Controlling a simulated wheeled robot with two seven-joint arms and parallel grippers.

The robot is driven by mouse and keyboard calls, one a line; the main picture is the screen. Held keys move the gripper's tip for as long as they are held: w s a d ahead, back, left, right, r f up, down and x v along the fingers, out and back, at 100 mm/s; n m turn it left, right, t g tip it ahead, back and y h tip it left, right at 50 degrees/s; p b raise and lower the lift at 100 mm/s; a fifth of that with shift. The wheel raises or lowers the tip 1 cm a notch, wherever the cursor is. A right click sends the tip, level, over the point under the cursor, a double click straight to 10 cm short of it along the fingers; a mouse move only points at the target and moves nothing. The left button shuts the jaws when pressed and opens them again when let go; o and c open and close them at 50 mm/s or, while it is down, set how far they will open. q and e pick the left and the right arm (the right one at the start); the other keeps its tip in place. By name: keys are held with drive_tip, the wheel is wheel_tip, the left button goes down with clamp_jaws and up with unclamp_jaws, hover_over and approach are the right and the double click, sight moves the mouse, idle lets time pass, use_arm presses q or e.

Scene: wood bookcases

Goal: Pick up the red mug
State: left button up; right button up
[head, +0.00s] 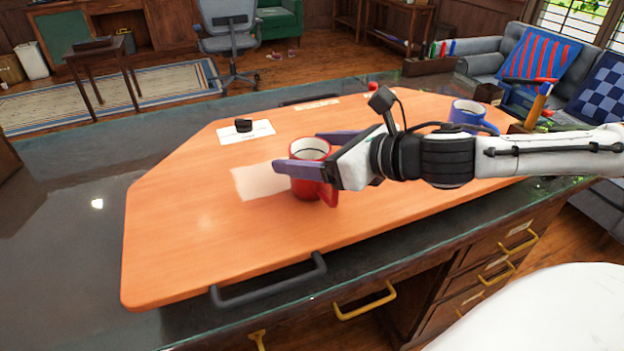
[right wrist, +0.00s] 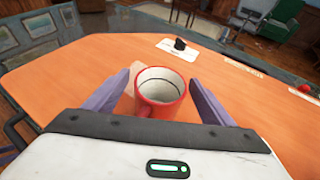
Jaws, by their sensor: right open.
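The red mug (head: 308,188) stands upright on the orange wooden board (head: 190,240) in the head view, with a white inside. Its handle points toward the front right. My right gripper (head: 298,152) reaches in from the right with its purple fingers open on either side of the mug. In the right wrist view the mug (right wrist: 160,110) sits between the two fingers (right wrist: 160,90), with visible gaps on both sides. The gripper hides part of the mug in the head view. My left gripper is not in view.
A blue mug (head: 468,115) stands at the board's right, behind my right arm. A white card with a black object (head: 243,125) lies at the back left. A pale sheet (head: 256,182) lies left of the mug. A dark handle (head: 270,288) lines the front edge. The board's left side is clear.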

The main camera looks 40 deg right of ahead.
sight(296, 151)
drive_tip(key=b+x, duration=0.1)
drive_tip(key=x, duration=0.2)
drive_tip(key=shift+w+b, duration=0.1)
drive_tip(key=shift+b, duration=0.2)
drive_tip(key=c, duration=1.3)
